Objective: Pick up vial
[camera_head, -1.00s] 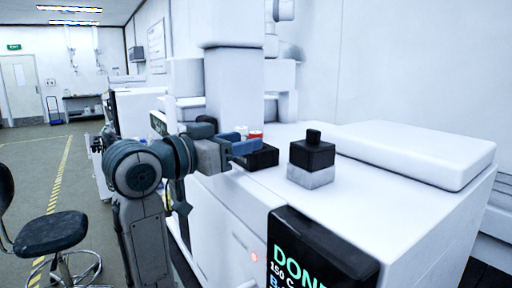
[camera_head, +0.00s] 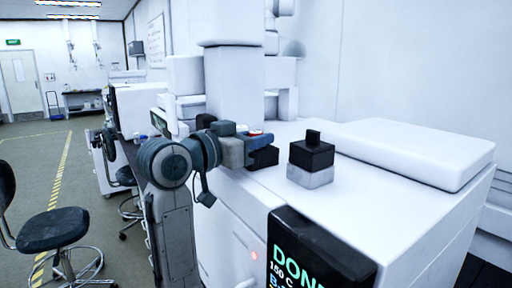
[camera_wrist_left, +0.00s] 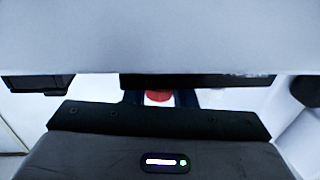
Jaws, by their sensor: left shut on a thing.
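A red-capped vial (camera_head: 255,132) shows only by its cap, just behind my left gripper, at the black holder (camera_head: 265,158) on the white machine. My left gripper (camera_head: 262,142) comes in from the left and is shut on the vial. In the left wrist view the red cap (camera_wrist_left: 158,96) sits between the two dark fingers. The vial's body is hidden by the gripper, and I cannot tell whether it is clear of the holder. My right gripper is out of view.
A black-topped block with a knob (camera_head: 312,157) stands on the machine to the right of the holder. A raised white lid (camera_head: 415,150) lies further right. A white tower (camera_head: 234,85) rises close behind the gripper. A dark display (camera_head: 315,255) is on the front.

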